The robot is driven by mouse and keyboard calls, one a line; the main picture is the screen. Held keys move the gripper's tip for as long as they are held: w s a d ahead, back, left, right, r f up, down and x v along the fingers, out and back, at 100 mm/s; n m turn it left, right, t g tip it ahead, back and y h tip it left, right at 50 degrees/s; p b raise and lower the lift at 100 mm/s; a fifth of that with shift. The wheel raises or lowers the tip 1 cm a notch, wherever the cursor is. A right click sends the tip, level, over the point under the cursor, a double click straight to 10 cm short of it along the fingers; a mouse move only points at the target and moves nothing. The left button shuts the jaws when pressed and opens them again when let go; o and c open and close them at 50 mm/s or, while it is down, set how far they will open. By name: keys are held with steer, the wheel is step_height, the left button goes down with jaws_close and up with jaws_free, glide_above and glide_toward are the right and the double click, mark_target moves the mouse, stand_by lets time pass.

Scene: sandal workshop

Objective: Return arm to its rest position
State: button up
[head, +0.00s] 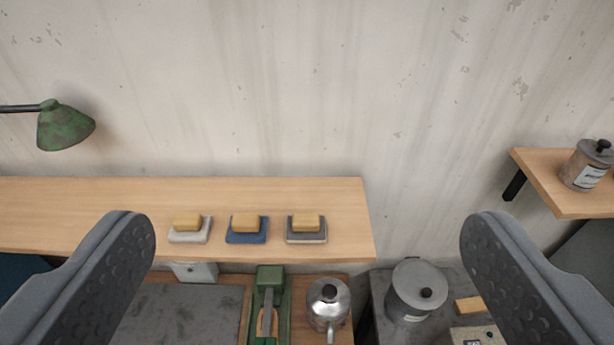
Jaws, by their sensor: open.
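My gripper (303,285) is open wide. Its two dark grey padded fingers stand at the lower left and lower right of the view, with nothing between them in their grasp. Past the fingers, the gripper faces a wall shelf and a bench below it. The rest of my arm is not in view.
A wooden shelf (90,215) holds several tan blocks on coloured pads. Below are a green tool (269,290), a metal kettle (326,303) and a lidded grey pot (415,290). A jar (586,168) stands on the right shelf (545,180). A green lamp (64,128) hangs left.

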step_height(320, 180, down, 20)
steer(key=b, duration=1.9)
steer(key=shift+r, duration=0.15)
